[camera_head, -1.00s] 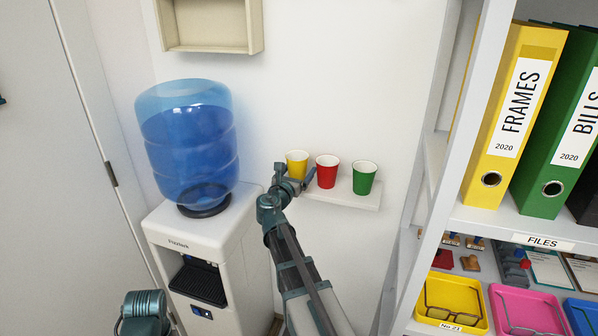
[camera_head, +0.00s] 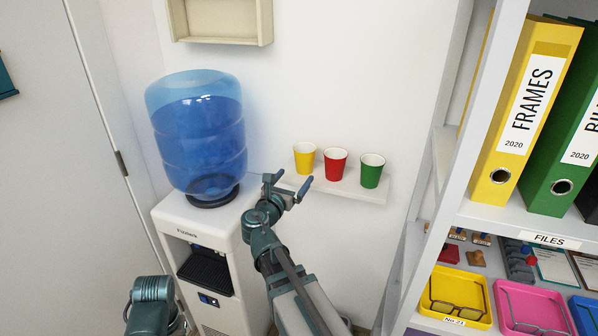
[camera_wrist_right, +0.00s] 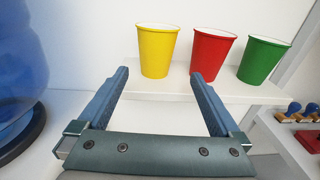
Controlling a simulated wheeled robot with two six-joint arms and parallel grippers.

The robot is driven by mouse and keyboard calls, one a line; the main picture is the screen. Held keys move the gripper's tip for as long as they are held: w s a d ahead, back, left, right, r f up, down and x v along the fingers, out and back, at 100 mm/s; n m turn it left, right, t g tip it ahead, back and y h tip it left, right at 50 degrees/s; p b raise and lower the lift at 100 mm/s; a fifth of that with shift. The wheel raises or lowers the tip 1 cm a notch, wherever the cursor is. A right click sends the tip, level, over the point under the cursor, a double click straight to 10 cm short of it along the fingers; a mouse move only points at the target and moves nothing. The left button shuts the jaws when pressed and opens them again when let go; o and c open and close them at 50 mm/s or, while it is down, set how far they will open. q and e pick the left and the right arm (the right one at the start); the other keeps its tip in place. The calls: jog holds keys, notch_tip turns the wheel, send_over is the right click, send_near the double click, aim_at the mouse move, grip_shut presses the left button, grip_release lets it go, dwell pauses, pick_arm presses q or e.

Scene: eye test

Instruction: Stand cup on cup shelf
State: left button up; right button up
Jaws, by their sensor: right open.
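A yellow cup (camera_head: 304,160), a red cup (camera_head: 336,166) and a green cup (camera_head: 371,172) stand upright in a row on the white cup shelf (camera_head: 345,191) on the wall. My right gripper (camera_head: 288,181) is open and empty, in front of the shelf's left end. In the right wrist view, the yellow cup (camera_wrist_right: 157,50) shows beyond and between the fingertips, apart from them. The red cup (camera_wrist_right: 211,50) is beyond the right finger, with the green cup (camera_wrist_right: 262,60) farther right. Part of my left arm shows at lower left; its jaws are out of view.
A water cooler (camera_head: 178,226) with a big blue bottle (camera_head: 202,140) stands left of my right gripper. A grey rack (camera_head: 452,212) with binders and coloured trays stands at the right. A beige box shelf (camera_head: 220,28) hangs above. The wall between is clear.

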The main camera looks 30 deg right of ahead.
jog(key=shift+s+a, duration=0.3)
jog(key=shift+a, duration=0.1)
jog(key=s+a+f+m+g+y, duration=0.3)
jog(key=s+a+f+m+y, duration=0.1)
jog(key=a+f+m, duration=0.35)
jog(key=s+a+f+m+g+y, duration=0.3)
jog(key=s+a+f+m, duration=0.2)
jog(key=a+f+m, duration=0.25)
jog(key=s+a+f+m+g+y, duration=0.2)
jog(key=s+a+f+m, duration=0.1)
jog(key=s+a, duration=0.2)
jog(key=s+a+f+m+g+y, duration=0.2)
jog(key=s+a, duration=0.4)
jog(key=a, duration=0.4)
jog(key=shift+s+a+f+m+g+y, duration=0.2)
jog(key=shift+f+m+g+y, duration=0.25)
jog(key=shift+m+y, duration=0.4)
jog(key=shift+w, duration=0.1)
